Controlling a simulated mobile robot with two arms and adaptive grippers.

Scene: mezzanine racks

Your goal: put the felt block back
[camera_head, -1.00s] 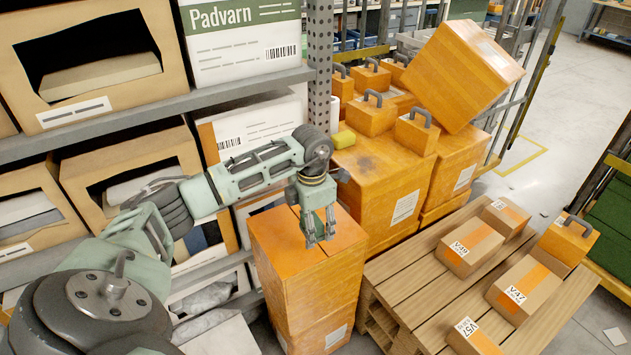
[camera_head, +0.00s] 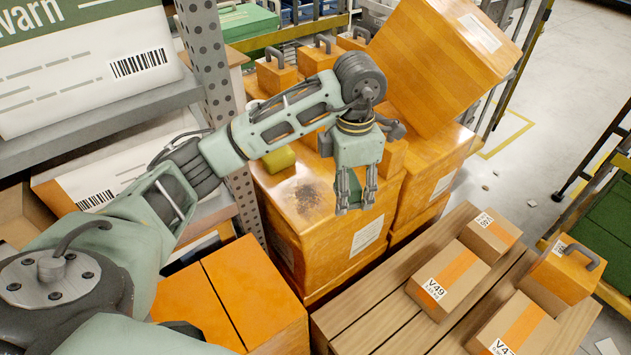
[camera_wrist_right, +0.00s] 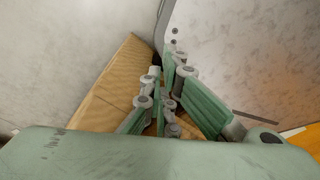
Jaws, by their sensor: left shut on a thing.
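A small yellow block (camera_head: 279,158), perhaps the felt block, lies on top of a large orange box (camera_head: 352,215), close to the rack post. My arm partly hides it. My left gripper (camera_head: 356,200) hangs fingers-down in front of the orange boxes, to the right of the yellow block and apart from it. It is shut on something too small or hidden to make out. The right wrist view shows my right gripper (camera_wrist_right: 165,108) close to a pale surface and a brown edge (camera_wrist_right: 118,85). I cannot tell whether its fingers are open or shut.
A wooden pallet (camera_head: 385,300) carries cardboard boxes (camera_head: 447,280) and a handled orange block (camera_head: 566,268). A rack post (camera_head: 210,75) stands left.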

